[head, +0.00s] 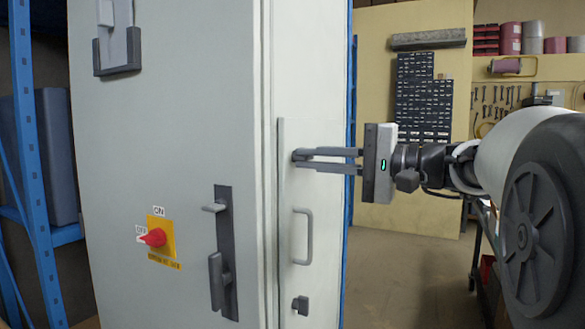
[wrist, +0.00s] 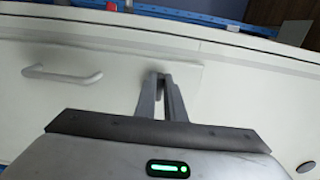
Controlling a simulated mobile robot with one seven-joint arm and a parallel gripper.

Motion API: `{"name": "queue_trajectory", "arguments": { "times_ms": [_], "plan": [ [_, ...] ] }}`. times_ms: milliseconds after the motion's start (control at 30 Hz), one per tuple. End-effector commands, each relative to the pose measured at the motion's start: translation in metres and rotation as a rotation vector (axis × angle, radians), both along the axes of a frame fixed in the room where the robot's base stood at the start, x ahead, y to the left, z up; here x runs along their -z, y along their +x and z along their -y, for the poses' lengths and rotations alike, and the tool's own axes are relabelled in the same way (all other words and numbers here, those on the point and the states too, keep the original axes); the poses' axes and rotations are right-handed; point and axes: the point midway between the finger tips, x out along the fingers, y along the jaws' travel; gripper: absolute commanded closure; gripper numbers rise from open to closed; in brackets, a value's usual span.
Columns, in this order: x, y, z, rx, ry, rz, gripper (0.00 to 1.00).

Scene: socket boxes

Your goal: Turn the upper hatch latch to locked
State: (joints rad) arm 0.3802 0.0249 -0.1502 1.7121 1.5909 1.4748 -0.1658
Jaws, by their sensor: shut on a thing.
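The hatch (head: 320,200) is a narrow pale panel on the cabinet's right-hand side, and it looks closed. Its upper latch (head: 296,155) is a small dark grey piece near the hatch's left edge, above the handle. My gripper (head: 305,158) reaches in from the right with its fingers shut on the upper latch. In the wrist view the fingertips of my gripper (wrist: 161,82) meet around the upper latch (wrist: 160,74). The fingers hide most of the latch, so I cannot tell its angle.
A grey hatch handle (head: 309,237) stands below the fingers, and a lower latch (head: 300,305) is beneath it. The cabinet front has a red rotary switch (head: 152,237) and a dark door handle (head: 223,255). Open floor (head: 400,275) lies right of the cabinet.

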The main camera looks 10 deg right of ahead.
Motion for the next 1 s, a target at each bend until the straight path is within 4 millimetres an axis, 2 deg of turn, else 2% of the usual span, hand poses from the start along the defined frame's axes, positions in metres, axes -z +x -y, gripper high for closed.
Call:
{"name": "queue_trajectory", "arguments": {
  "times_ms": [500, 533, 600, 633, 1000],
  "plan": [
    [0.0001, 0.0003, 0.0005, 0.002, -0.011, 0.014, 1.00],
    [0.0001, 0.0003, 0.0005, 0.002, -0.011, 0.014, 0.86],
    [0.0001, 0.0003, 0.0005, 0.001, -0.011, 0.014, 0.74],
    [0.0001, 0.0003, 0.0005, 0.001, -0.011, 0.013, 0.72],
    [-0.0004, -0.0029, 0.0047, 0.001, -0.009, 0.013, 0.72]
  ]
}}
